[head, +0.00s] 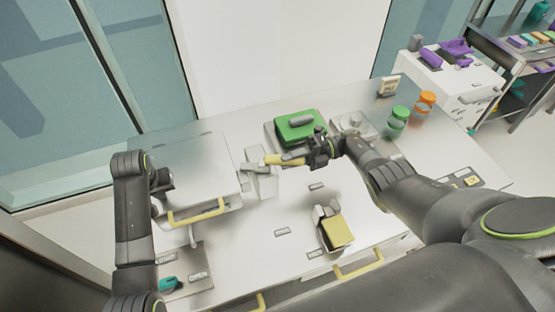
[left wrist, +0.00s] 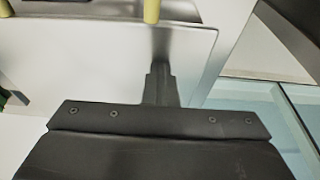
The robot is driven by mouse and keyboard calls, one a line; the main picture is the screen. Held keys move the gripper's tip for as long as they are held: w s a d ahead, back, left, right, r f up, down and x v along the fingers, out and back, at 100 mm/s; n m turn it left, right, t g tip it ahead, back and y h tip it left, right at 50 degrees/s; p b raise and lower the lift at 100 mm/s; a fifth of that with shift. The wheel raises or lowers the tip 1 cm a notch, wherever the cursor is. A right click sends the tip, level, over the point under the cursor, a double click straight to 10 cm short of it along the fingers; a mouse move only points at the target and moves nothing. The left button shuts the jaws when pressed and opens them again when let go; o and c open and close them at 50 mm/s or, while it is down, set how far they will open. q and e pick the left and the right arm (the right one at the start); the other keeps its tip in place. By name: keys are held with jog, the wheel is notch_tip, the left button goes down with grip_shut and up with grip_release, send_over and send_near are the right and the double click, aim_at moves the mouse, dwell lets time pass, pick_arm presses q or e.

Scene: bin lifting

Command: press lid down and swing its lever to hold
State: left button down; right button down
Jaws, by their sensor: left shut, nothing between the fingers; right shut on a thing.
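The lid is a flat brushed-metal plate (head: 200,165) at the left of the table, with a yellow bar handle (head: 196,213) at its front; the plate also fills much of the left wrist view (left wrist: 100,65). My left gripper (head: 164,186) is at the lid's left side. In the left wrist view its shut, empty fingers (left wrist: 160,75) are over the plate; I cannot tell whether they touch it. The lever has a yellow grip (head: 283,160) and stands at a pale block (head: 262,184) right of the lid. My right gripper (head: 312,156) is shut on the yellow grip's right end.
A green case (head: 298,128) stands behind my right gripper. A yellow-topped block (head: 337,232) is at the front. Green (head: 398,118) and orange (head: 425,102) jars stand at the back right. The table between lever and front edge is mostly clear.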

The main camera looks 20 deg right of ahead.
jog(key=shift+s+f, duration=0.1)
jog(key=shift+s, duration=0.05)
jog(key=c, duration=1.2)
grip_release()
jog(key=shift+r, duration=0.2)
